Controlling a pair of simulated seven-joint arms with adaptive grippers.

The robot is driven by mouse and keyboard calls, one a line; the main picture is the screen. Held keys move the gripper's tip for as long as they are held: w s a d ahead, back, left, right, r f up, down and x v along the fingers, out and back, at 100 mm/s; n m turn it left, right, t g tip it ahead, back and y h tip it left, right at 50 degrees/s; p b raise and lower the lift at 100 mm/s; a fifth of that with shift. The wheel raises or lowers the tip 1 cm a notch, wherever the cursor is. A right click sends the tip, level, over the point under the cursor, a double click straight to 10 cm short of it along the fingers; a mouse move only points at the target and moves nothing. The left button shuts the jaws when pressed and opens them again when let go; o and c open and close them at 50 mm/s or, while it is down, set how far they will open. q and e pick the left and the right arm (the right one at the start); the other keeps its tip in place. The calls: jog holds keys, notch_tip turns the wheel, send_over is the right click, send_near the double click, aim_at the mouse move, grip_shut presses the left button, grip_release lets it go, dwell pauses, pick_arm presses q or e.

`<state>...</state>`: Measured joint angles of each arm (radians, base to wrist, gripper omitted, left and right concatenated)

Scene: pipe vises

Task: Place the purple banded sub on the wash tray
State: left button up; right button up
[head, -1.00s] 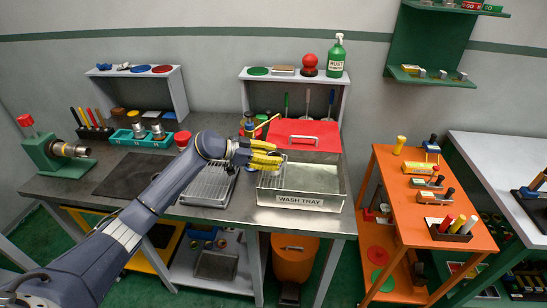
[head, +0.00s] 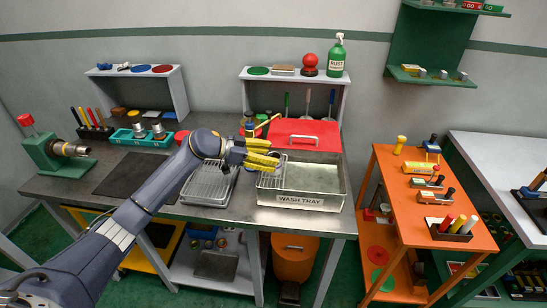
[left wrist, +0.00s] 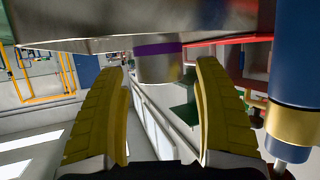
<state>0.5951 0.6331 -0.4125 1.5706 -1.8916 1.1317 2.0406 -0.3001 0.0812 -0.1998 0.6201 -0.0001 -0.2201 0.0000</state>
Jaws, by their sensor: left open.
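The purple banded sub (left wrist: 158,66), a short silver cylinder with a purple band, shows in the left wrist view at the fingertips, against a silver surface at the top of that picture. I cannot tell whether it rests on that surface. My left gripper (head: 272,160) is open, with one yellow finger on each side of the sub in the left wrist view (left wrist: 162,75); gaps show beside both fingers. In the head view it is over the left end of the wash tray (head: 313,201), and I cannot make out the sub there. My right gripper is not in view.
A red lid-like panel (head: 310,128) lies behind the tray. A ribbed grey rack (head: 208,186) is left of it. A blue cylinder with a gold band (left wrist: 296,70) stands close on the right in the left wrist view. The tray's right part is clear.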

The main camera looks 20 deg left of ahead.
pick_arm(q)
jog(key=v, duration=1)
jog(key=shift+a+r, duration=0.1)
dwell(0.3)
dwell(0.6)
